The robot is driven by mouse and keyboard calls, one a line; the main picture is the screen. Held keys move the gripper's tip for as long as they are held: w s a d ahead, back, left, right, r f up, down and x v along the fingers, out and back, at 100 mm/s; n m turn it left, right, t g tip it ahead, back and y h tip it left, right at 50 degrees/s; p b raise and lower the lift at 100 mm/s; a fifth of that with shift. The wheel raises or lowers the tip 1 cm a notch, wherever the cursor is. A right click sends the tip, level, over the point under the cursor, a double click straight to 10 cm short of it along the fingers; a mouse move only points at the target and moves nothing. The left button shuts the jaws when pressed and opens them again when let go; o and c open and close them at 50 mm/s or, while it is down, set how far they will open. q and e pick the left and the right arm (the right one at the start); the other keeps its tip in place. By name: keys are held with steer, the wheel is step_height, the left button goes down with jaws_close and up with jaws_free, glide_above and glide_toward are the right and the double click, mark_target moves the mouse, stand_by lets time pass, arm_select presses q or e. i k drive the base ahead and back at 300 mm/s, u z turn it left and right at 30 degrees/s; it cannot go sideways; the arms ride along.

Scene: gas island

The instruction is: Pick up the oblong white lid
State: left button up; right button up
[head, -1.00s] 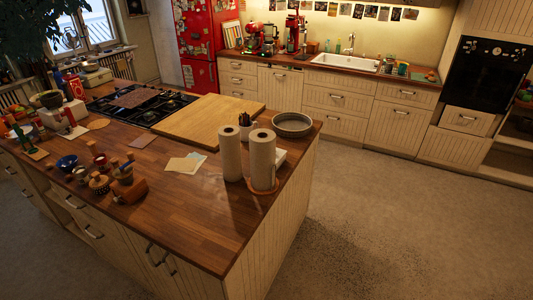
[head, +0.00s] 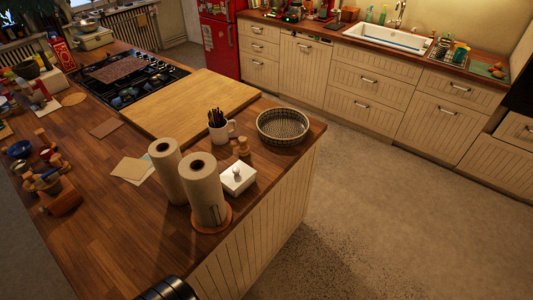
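The oblong white lid (head: 238,173), with a small round knob on top, sits on a low white dish (head: 237,187) near the right edge of the wooden island. It is just right of the front paper towel roll (head: 206,190), which stands close beside it. Neither of my grippers shows. Only a dark, rounded part of mine enters at the bottom edge, and I cannot tell which arm it belongs to.
A second paper towel roll (head: 169,171) stands behind the first. A pepper mill (head: 243,146), a mug of pencils (head: 220,127) and a round patterned dish (head: 283,126) are behind the lid. The island's front counter (head: 110,235) is clear. Open floor (head: 390,220) lies to the right.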

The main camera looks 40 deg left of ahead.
mark_target(235, 175)
steer(key=i, duration=2)
steer(key=u, duration=3.1)
